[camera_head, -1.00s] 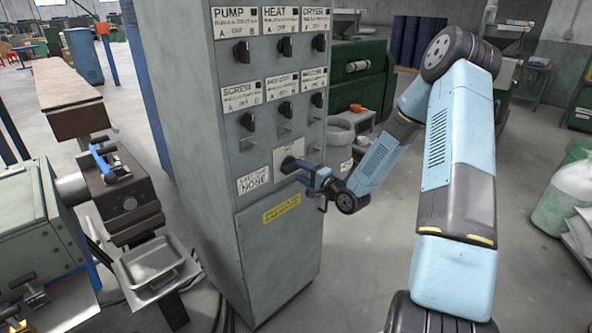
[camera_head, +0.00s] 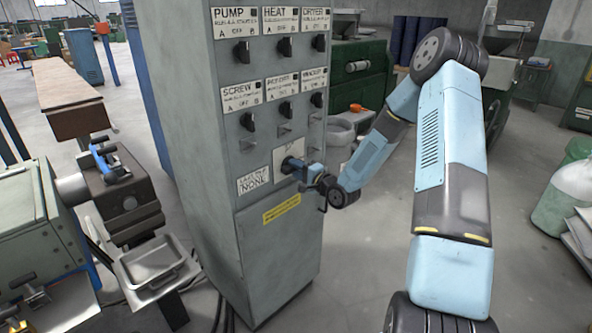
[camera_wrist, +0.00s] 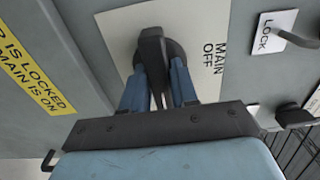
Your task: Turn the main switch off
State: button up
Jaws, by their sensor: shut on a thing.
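The main switch is a black rotary knob (camera_wrist: 153,52) on a pale plate marked MAIN OFF (camera_wrist: 212,50) in the wrist view. In the head view the main switch (camera_head: 289,164) sits low on the front of the grey control cabinet (camera_head: 265,235), partly hidden by my gripper. My gripper (camera_head: 302,170) reaches it from the right. In the wrist view the two blue fingers of my gripper (camera_wrist: 160,80) are shut on the knob, one on each side. The knob's handle lies roughly in line with the fingers in that view.
Several smaller black knobs (camera_head: 242,52) labelled PUMP, HEAT, DRYER and others sit above. A LOCK plate (camera_wrist: 270,32) with a metal piece is beside the main plate. A yellow label (camera_head: 282,209) is below.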

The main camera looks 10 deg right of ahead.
jog(key=shift+f, duration=0.1)
grip_shut()
jog(key=shift+s+n, duration=0.1)
jog(key=shift+n, duration=0.2)
jog(key=n, duration=0.8)
jog(key=shift+f, duration=0.15)
jog(key=n, duration=0.9)
jog(key=shift+d, duration=0.1)
jog(key=shift+n, duration=0.3)
